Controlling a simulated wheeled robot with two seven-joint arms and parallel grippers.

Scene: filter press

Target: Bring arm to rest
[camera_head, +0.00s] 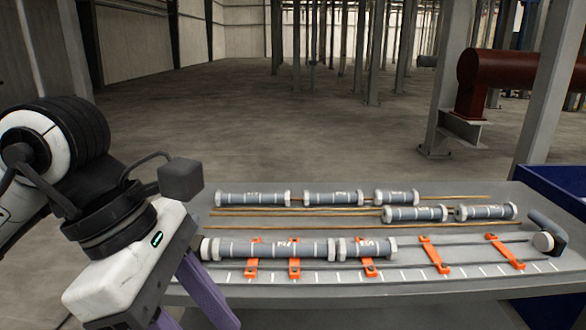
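My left arm comes in from the left, and its gripper (195,312) points down in front of the grey table's (430,292) left front corner. Its two purple fingers run down to the bottom edge of the view. The fingertips are cut off there, so I cannot tell whether they are open or shut, or whether anything is between them. The gripper is left of the grey cylinders on the table and appears clear of them. My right arm and gripper are not in view.
Grey cylinders with white ends lie along the table, a long front one (268,248) among orange clamps (434,254). Thin brown rods (260,227) lie behind. A mallet-like tool (546,236) is at the right end, near a blue bin (548,185). Open floor lies behind.

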